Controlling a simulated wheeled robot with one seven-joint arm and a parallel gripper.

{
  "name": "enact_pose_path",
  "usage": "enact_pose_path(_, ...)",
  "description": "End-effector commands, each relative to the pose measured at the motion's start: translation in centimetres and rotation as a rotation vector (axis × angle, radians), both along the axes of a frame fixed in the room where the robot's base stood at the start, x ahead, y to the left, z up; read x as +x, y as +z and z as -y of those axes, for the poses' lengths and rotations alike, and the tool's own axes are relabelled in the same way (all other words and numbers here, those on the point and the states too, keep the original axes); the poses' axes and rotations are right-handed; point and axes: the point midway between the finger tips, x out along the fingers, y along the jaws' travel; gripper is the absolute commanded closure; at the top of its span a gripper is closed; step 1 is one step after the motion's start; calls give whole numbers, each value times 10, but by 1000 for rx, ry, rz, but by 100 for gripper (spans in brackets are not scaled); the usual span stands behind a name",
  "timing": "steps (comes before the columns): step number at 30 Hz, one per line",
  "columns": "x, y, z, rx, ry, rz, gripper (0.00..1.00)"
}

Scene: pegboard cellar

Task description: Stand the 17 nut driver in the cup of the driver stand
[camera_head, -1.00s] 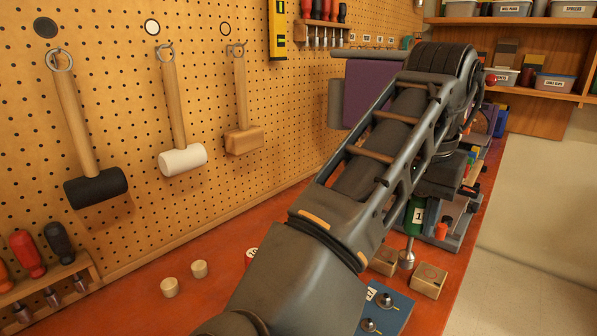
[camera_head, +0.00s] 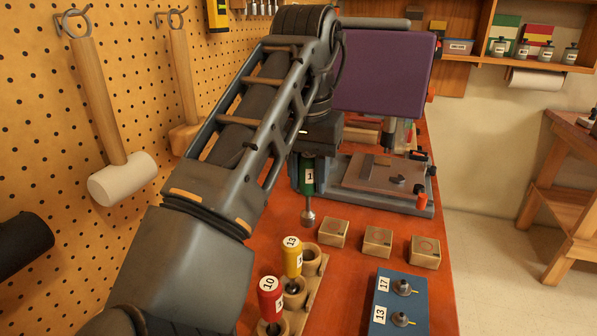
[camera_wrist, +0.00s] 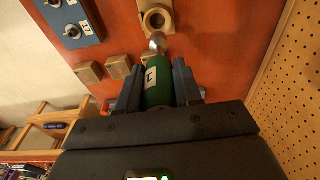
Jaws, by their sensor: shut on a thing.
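A green-handled nut driver (camera_head: 307,188) hangs upright, socket down, in my gripper (camera_head: 307,164). Only part of its label shows, a 1. In the wrist view my gripper (camera_wrist: 158,88) is shut on the green handle (camera_wrist: 157,78), a finger on each side. The driver stand (camera_head: 309,291) is a wooden strip with cups. A red 10 driver (camera_head: 270,298) and a yellow 13 driver (camera_head: 292,257) stand in two of them. The far cup (camera_head: 311,256) is empty; it also shows in the wrist view (camera_wrist: 157,20), beyond the socket. The socket (camera_head: 308,219) appears above and behind that cup, apart from it.
Several wooden blocks (camera_head: 377,241) lie right of the stand. A blue board (camera_head: 399,301) labelled 17 and 13 holds two metal pieces. A grey fixture (camera_head: 385,182) and a purple panel (camera_head: 385,72) stand farther back. A pegboard with mallets (camera_head: 122,178) borders the left.

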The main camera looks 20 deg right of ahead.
Motion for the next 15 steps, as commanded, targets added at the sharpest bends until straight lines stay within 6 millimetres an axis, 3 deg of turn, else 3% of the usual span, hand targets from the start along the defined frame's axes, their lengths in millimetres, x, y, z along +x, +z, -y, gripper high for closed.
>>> enact_pose_path(15, 0, -49, 0, -1, 0, 1, 100)
